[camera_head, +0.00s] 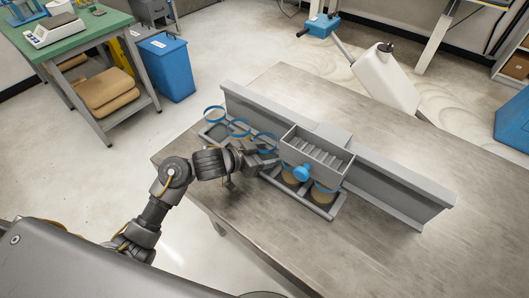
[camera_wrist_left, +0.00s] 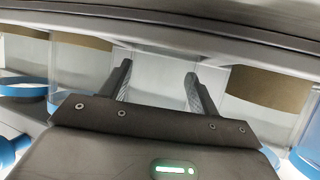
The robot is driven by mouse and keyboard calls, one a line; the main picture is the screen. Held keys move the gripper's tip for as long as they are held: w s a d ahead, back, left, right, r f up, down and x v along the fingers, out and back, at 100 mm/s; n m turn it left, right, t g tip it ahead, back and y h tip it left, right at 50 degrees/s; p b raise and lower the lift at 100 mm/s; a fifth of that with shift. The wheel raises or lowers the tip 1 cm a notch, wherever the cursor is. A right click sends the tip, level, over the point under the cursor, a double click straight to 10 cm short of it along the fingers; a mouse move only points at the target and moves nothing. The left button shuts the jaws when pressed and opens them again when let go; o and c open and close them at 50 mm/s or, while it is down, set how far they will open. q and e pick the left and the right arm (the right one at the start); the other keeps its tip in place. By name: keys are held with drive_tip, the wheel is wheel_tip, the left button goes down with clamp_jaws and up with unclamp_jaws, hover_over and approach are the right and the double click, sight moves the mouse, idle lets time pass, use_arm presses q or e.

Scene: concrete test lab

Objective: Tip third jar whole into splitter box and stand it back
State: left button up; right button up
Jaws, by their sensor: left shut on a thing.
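The grey splitter box (camera_head: 340,172), with slots across its open top and a blue knob (camera_head: 302,173) in front, stands over two pans or jars with brown grains (camera_head: 323,194). Three clear jars with blue rims stand in a row left of it; the one nearest the box is the third jar (camera_head: 265,142). My left gripper (camera_head: 254,163) is at this jar, which stands upright in the row. In the wrist view my left gripper (camera_wrist_left: 158,85) has its fingers on both sides of a clear jar (camera_wrist_left: 150,70) that looks empty. My right gripper is out of view.
A long grey rail (camera_head: 400,195) runs behind the row. Wrist-view neighbours hold brown grains (camera_wrist_left: 257,90) close on either side. The steel table (camera_head: 440,250) is clear at right.

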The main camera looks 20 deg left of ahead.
use_arm(q)
drive_tip(key=shift+f, duration=0.15)
idle(0.4)
drive_tip(key=o, duration=1.2)
drive_tip(key=shift+o, duration=0.2)
drive_tip(key=shift+s+a+r+p, duration=0.25)
drive_tip(key=shift+s+r+p, duration=0.05)
drive_tip(key=shift+p, duration=0.25)
drive_tip(key=shift+p+v, duration=2.45)
drive_tip(key=shift+v, duration=0.6)
drive_tip(key=shift+f, duration=0.1)
drive_tip(key=shift+a, duration=0.1)
